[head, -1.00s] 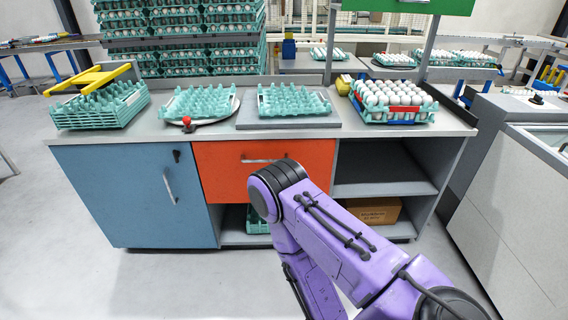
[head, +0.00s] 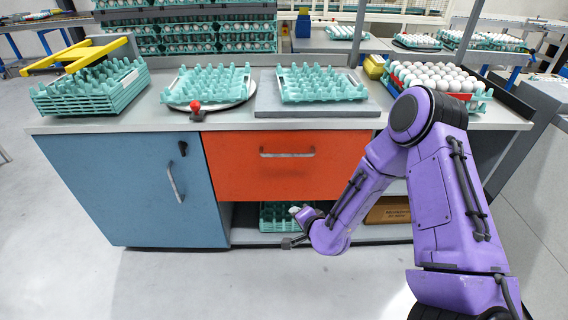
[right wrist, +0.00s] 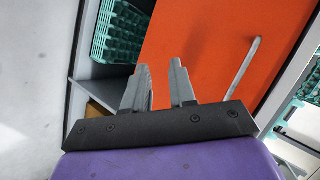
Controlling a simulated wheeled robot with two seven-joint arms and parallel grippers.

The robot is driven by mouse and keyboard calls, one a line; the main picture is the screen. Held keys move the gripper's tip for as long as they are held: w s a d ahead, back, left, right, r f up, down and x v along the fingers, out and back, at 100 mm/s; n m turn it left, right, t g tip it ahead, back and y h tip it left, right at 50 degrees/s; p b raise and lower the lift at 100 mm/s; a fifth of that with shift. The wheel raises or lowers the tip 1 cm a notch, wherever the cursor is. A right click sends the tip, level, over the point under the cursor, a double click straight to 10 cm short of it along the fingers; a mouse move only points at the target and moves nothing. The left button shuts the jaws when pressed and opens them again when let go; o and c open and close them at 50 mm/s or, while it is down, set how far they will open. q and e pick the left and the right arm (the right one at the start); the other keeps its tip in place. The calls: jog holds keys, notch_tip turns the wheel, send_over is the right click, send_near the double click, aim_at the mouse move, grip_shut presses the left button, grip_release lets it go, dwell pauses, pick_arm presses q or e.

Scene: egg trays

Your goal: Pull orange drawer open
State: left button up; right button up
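The orange drawer (head: 285,175) sits in the middle of the counter, between the blue door and the open shelves. Its front looks flush, so it appears closed. Its pale bar handle (head: 287,154) runs across the upper part of the front. In the right wrist view the orange front (right wrist: 200,40) fills the upper middle and the handle (right wrist: 244,68) is right of the fingers. My right gripper (right wrist: 160,72) is open, with an empty gap between its two fingers, and it is apart from the handle. My left gripper is out of view.
A blue door (head: 130,185) with its own handle is left of the drawer. A red-knobbed item (head: 196,110) sits at the counter edge above. Egg trays (head: 320,85) stand on top. A cardboard box (head: 388,211) is on the lower shelf. The floor in front is clear.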

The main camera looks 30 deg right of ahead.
aim_at(288, 155)
jog(key=w+d+r+m+t+b, duration=0.2)
jog(key=w+d+r+m+t, duration=0.25)
jog(key=w+d+r, duration=0.45)
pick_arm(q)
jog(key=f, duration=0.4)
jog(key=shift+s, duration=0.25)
pick_arm(e)
jog(key=shift+h, duration=0.3)
jog(key=w, duration=0.6)
jog(key=w+a, duration=0.1)
jog(key=w, duration=0.2)
jog(key=shift+f, duration=0.4)
grip_shut()
